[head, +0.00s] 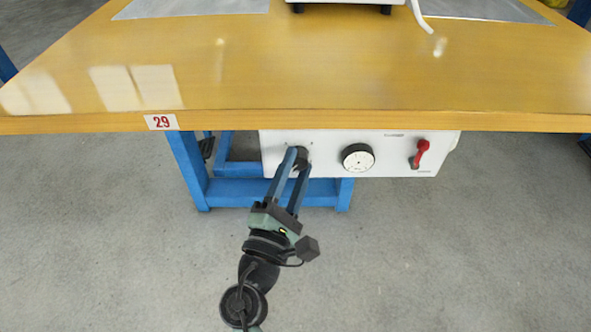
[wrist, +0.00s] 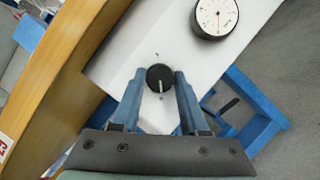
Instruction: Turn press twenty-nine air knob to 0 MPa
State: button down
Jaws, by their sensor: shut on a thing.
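The air knob (wrist: 159,78) is a round black knob with a white line, on the white panel (head: 325,145) under the table's front edge. My gripper (head: 297,157) reaches the panel's left part and is shut on the knob, one finger on each side; the fingers also show in the wrist view (wrist: 157,88). In the head view the fingers hide part of the knob. The round white gauge (head: 357,157) sits right of the knob; it also shows in the wrist view (wrist: 214,17). Its reading is too small to tell. The number label 29 (head: 161,122) is on the table edge.
A red-handled lever (head: 420,152) is at the panel's right end. The wooden tabletop (head: 300,75) overhangs just above the panel. A blue table leg frame (head: 188,170) stands behind and left of it. The grey floor in front is clear.

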dwell(0.3)
jog(key=shift+c, duration=2.2)
grip_release()
jog(key=p+v, duration=0.1)
jog(key=v, duration=1.2)
